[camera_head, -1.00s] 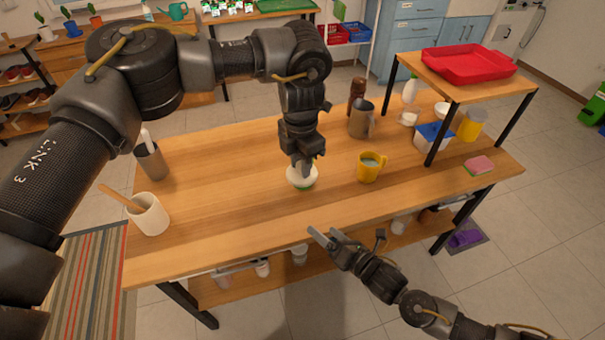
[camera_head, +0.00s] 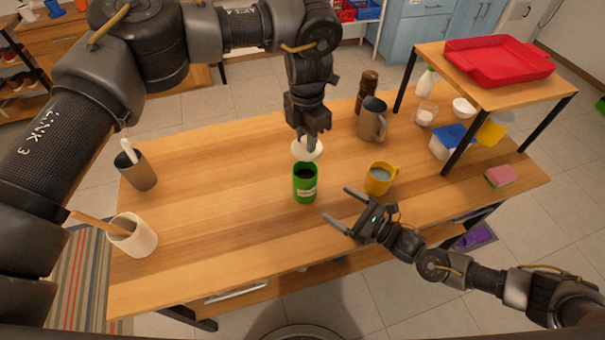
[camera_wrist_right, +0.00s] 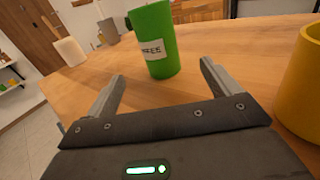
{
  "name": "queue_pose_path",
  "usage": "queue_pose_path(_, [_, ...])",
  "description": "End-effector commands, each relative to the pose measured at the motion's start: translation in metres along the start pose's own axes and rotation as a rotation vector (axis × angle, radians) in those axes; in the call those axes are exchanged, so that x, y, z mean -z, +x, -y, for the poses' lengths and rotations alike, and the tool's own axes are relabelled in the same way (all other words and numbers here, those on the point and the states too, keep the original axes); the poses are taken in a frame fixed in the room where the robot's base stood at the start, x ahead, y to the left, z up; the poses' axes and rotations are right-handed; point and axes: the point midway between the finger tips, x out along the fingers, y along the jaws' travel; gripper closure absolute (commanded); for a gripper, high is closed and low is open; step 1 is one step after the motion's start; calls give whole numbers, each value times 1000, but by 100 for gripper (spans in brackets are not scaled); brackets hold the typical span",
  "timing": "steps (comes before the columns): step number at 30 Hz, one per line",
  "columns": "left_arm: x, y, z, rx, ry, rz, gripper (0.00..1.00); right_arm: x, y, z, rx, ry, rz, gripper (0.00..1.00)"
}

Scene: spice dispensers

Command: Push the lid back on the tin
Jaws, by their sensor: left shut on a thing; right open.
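The green tin (camera_head: 305,185) stands upright near the table's middle, its dark open top showing. Its label, ending in "FEE", shows in the right wrist view (camera_wrist_right: 151,50). My left gripper (camera_head: 311,141) is shut on the white lid (camera_head: 307,151), which is held just behind and above the tin, apart from its rim as far as I can tell. My right gripper (camera_head: 337,204) is open and empty at the front right of the tin. In the right wrist view its fingers (camera_wrist_right: 162,72) point toward the tin, which stands ahead of them.
A yellow mug (camera_head: 379,181) stands right of the tin, close to my right gripper. A grey-brown pitcher (camera_head: 371,122) and a dark brown grinder (camera_head: 367,90) stand behind. A white pot (camera_head: 138,238) and a grey cup (camera_head: 138,172) stand left. The table between is clear.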

Motion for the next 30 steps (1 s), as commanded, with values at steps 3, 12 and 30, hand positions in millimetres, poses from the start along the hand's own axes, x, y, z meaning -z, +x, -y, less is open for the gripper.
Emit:
queue_pose_path(3, [3, 0, -2, 0, -7, 0, 96, 1, 1, 0, -16, -25, 1, 11])
queue_pose_path(12, [10, 0, -8, 0, -24, 0, 96, 0, 9, -4, -32, -26, 2, 11])
queue_pose_path(30, [8, 0, -6, 0, -19, 0, 96, 0, 90, -5, -27, -25, 4, 11])
